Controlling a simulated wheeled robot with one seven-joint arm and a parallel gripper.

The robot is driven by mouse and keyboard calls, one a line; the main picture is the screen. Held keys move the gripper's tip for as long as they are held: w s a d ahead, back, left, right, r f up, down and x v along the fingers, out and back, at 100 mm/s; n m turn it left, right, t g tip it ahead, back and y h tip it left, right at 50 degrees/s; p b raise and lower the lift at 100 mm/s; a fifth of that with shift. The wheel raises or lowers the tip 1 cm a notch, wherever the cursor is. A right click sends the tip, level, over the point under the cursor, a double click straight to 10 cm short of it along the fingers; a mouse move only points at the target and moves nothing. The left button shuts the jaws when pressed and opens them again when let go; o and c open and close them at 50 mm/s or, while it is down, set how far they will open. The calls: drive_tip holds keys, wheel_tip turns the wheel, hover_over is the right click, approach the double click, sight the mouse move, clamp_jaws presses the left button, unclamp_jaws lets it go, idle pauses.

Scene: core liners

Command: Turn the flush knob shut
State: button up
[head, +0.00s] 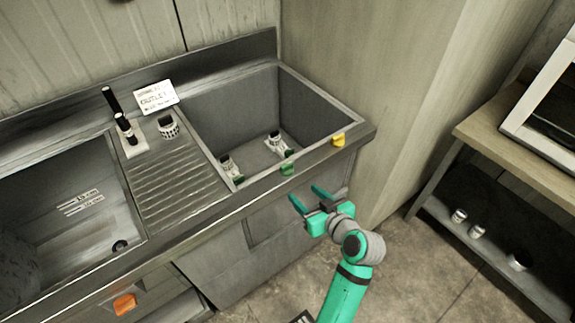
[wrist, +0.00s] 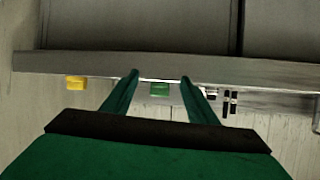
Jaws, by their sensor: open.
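A green knob (head: 287,169) and a yellow knob (head: 338,140) sit on the front edge of the metal sink unit, below the right basin. No readable label shows which one is the flush knob. My gripper (head: 306,195) is open and empty, in front of the sink edge and close to the green knob. In the wrist view the green knob (wrist: 160,89) appears between my two fingers (wrist: 160,76), and the yellow knob (wrist: 76,82) appears left of them. I see no contact with either knob.
The right basin (head: 235,105) holds two small fittings (head: 275,142). A ribbed drainboard with a sign (head: 157,96) and dark-topped bottles lies left of it. An orange part (head: 124,305) is on the lower front. A shelf bench (head: 505,130) stands at right, with open floor between.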

sight(288, 167)
wheel_tip(288, 167, up, 6)
drive_tip(key=w+n+y, duration=0.2)
drive_tip(key=shift+g, duration=0.4)
drive_tip(key=x, duration=1)
drive_tip(key=shift+w+a, duration=0.1)
drive_tip(key=shift+w, duration=0.3)
drive_tip(key=shift+a, duration=0.1)
drive_tip(key=c, duration=0.4)
drive_tip(key=shift+s, duration=0.1)
drive_tip(key=c, duration=0.7)
